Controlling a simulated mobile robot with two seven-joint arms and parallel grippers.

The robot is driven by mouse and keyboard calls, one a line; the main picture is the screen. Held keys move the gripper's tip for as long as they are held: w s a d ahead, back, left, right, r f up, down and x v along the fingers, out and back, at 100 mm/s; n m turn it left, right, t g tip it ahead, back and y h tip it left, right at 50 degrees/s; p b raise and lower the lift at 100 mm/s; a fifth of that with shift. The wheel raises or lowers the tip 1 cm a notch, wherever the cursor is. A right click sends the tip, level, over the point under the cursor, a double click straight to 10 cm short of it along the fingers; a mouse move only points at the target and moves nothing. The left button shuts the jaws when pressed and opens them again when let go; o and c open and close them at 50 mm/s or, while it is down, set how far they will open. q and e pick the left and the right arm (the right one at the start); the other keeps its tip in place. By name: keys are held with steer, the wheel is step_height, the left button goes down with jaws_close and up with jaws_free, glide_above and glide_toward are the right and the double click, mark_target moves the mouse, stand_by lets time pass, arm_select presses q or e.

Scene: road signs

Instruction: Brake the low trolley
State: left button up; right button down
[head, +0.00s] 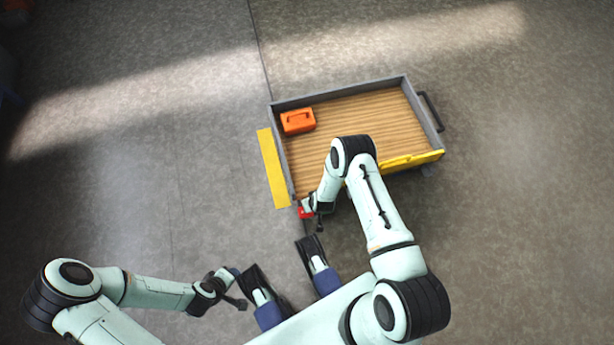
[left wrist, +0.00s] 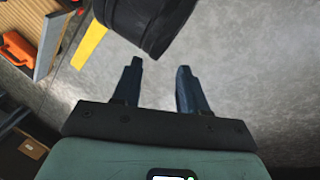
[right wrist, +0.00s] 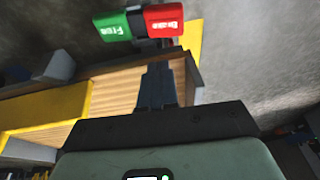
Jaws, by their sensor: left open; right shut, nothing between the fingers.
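The low trolley (head: 365,110) has a ribbed wooden deck, a grey rim, a yellow near side and a black handle at the right. At its near left corner is a red pedal (head: 305,213). In the right wrist view this red half (right wrist: 164,20) reads "Brake", joined to a green half (right wrist: 113,29) reading "Free". I cannot tell which half is down. My right gripper (head: 314,211) is at this corner, shut and empty. Its fingers (right wrist: 157,85) appear just below the pedal in that view; contact is unclear. My left gripper (head: 240,292) is open and empty (left wrist: 157,85), away from the trolley.
An orange box (head: 298,120) sits in the trolley's far left corner and also shows in the left wrist view (left wrist: 18,48). A yellow strip (head: 272,168) lies along the trolley's left side. The grey floor is clear left and right of the trolley.

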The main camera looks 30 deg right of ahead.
steer(key=b+x, duration=0.2)
steer(key=x, duration=0.4)
steer(key=shift+s+f, duration=0.1)
steer(key=shift+f, duration=0.05)
steer(key=shift+a+f+b, duration=0.15)
steer(key=shift+f+b, duration=0.1)
steer(key=shift+f, duration=0.25)
steer(key=shift+a+f+b, duration=0.2)
steer(key=shift+f, duration=0.3)
arm_select(q)
steer(key=shift+y, duration=0.3)
steer(key=shift+w+a+f, duration=0.1)
steer(key=shift+a+f, duration=0.3)
steer(key=shift+f, duration=0.45)
steer(key=shift+w+a+f, duration=0.1)
steer(key=shift+a+f, duration=0.25)
steer(key=shift+f, duration=0.55)
steer(key=shift+w+a+f, duration=0.1)
steer(key=shift+a+f, duration=0.3)
steer(key=shift+f, duration=0.45)
arm_select(e)
steer(key=shift+a+f, duration=0.1)
steer(key=shift+f, duration=0.35)
